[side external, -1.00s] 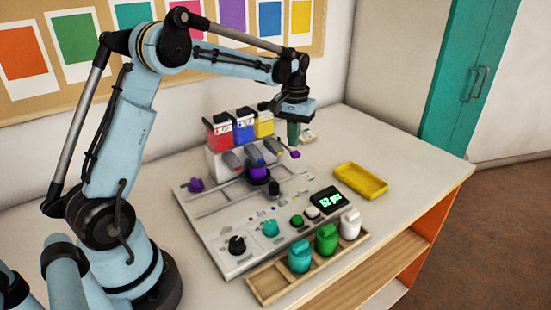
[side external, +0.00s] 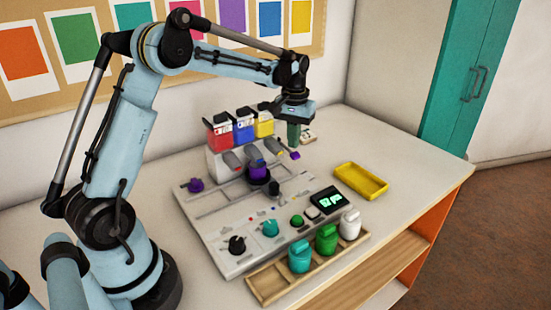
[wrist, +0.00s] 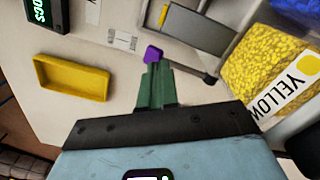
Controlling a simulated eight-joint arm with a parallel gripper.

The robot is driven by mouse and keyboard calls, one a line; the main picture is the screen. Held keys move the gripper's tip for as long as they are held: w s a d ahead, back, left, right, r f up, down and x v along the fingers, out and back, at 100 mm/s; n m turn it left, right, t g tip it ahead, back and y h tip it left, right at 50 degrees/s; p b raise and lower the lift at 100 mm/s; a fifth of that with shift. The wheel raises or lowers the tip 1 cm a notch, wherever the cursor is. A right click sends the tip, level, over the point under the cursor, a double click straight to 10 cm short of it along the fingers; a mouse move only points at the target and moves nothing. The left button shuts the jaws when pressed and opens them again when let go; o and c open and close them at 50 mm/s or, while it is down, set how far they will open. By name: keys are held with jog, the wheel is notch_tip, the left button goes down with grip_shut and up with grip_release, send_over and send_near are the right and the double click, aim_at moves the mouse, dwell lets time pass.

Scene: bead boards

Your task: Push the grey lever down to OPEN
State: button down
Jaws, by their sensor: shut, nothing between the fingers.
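The lever looks like a thin grey rod with a purple tip (side external: 295,155) at the right end of the bead dispenser (side external: 213,160). In the wrist view the purple tip (wrist: 153,54) shows just past my fingertips, and the rod runs right to a dark pivot (wrist: 210,78). I cannot read an OPEN mark. My gripper (side external: 293,144) is shut and empty, its green fingers pointing down close above the purple tip. The fingers (wrist: 154,68) hide part of the rod. I cannot tell whether they touch it.
Red, blue and yellow bead bins stand close left of my gripper; the yellow bin (wrist: 265,75) is near in the wrist view. A yellow tray (side external: 360,180) lies to the right. A wooden rack (side external: 270,285) with several bottles is at the front.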

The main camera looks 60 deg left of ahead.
notch_tip(320, 180, up, 8)
jog(key=shift+r, duration=0.2)
dwell(0.8)
jog(key=s+d+r+m+t, duration=0.2)
jog(key=s+d+m+t, duration=0.15)
jog(key=s+d, duration=0.55)
jog(key=s+d+f+m+t, duration=0.2)
jog(key=s+d+f, duration=0.3)
jog(key=s, duration=0.3)
jog(key=shift+s+d+f+t, duration=0.15)
jog(key=shift+s+t, duration=0.1)
jog(key=shift+t, duration=0.6)
jog(key=shift+m, duration=0.25)
